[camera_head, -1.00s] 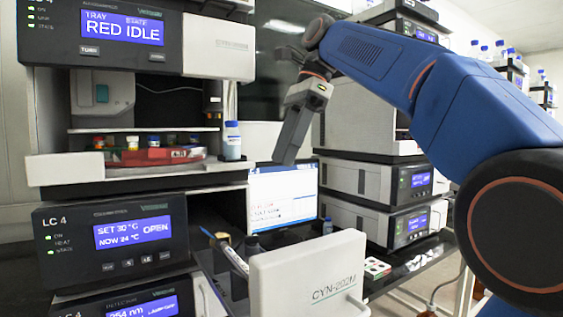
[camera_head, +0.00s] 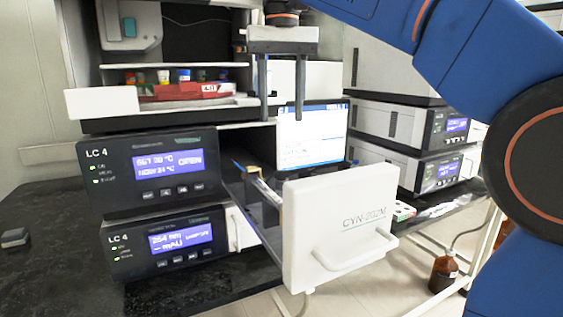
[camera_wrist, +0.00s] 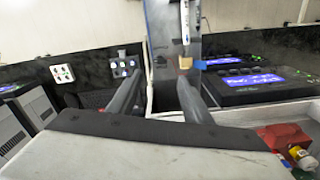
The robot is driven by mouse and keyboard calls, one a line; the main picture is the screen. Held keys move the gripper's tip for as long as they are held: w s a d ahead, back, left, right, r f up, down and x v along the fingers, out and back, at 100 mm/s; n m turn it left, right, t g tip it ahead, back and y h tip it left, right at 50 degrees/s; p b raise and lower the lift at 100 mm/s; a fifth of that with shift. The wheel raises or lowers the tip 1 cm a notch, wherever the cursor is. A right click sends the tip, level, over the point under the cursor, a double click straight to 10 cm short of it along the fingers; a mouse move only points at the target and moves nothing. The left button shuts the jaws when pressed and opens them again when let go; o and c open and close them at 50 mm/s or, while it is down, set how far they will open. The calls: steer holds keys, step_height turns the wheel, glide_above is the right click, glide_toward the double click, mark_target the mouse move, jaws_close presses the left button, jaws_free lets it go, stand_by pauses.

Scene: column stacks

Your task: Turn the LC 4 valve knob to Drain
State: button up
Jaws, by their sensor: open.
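The LC 4 stack shows an upper module (camera_head: 160,171) and a lower module (camera_head: 170,240) with lit blue screens in the head view. A white-fronted drawer (camera_head: 335,232) marked CYN-202M stands pulled out beside them, with a slim column-like item (camera_head: 262,190) in it. I cannot make out a valve knob or a Drain mark in either view. My gripper (camera_head: 281,116) points down with its two fingers apart and empty, above the open drawer. In the wrist view its fingers (camera_wrist: 158,98) reach out on either side of the drawer's dark interior.
An open tray bay (camera_head: 190,92) with a red rack (camera_head: 205,91) and coloured caps is at upper left. A lit monitor (camera_head: 311,138) stands behind my fingers. Another instrument stack (camera_head: 410,140) is to the right. A brown bottle (camera_head: 443,272) stands on the floor.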

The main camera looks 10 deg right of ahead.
mark_target(281, 174)
step_height(281, 174, down, 12)
stand_by(0.6)
steer(key=c, duration=1.1)
